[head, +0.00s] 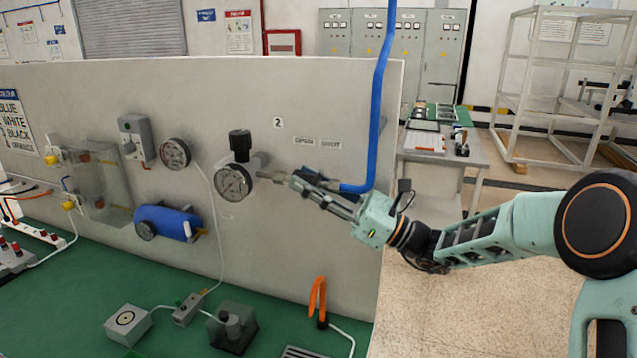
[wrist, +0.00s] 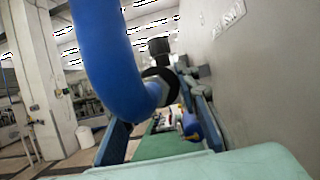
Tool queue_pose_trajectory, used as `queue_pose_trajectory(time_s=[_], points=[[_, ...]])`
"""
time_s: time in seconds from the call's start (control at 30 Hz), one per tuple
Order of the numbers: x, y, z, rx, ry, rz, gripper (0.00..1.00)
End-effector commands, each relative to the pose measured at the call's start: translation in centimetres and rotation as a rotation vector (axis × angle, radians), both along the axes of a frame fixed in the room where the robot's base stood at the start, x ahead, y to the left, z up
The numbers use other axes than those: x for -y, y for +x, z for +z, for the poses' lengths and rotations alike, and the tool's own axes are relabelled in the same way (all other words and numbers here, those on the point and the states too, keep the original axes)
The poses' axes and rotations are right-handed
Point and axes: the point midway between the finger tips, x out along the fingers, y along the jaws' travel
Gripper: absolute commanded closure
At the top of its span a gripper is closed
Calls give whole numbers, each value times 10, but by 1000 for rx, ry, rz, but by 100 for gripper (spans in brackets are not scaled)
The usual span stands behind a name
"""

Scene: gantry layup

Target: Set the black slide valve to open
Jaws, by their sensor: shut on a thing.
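My gripper (head: 305,180) reaches from the right to the pipe fitting beside the round gauge (head: 234,184) on the grey panel. Its fingers are shut on the black slide valve, which they mostly hide in the head view. In the wrist view the black slide valve (wrist: 160,83) shows as a dark ring at the end of the blue hose (wrist: 112,50), between the fingers. The OPEN label (head: 303,141) is on the panel above the valve, with the SHUT label (head: 331,144) to its right. The valve's exact position between the labels is hard to tell.
The blue hose (head: 380,90) rises close above my gripper. The upright panel (head: 300,240) stands close beside the gripper. A green bench (head: 70,300) below carries small boxes and an orange loop (head: 318,298).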

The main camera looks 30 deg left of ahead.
Motion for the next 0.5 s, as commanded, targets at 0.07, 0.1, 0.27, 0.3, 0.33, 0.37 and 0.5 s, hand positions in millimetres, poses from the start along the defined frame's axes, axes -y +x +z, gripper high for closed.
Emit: queue_pose_trajectory(time_s=[0.07, 0.1, 0.27, 0.3, 0.33, 0.37, 0.5], points=[[-12, -2, 2, 0, 4, 1, 100], [-15, -2, 2, 0, 3, 0, 100], [-16, -2, 2, 1, 3, 0, 100], [-16, -2, 2, 1, 3, 0, 100], [-16, -2, 2, 1, 3, 0, 100], [-16, -2, 2, 1, 3, 1, 69], [-15, -2, 2, 1, 3, 1, 59]])
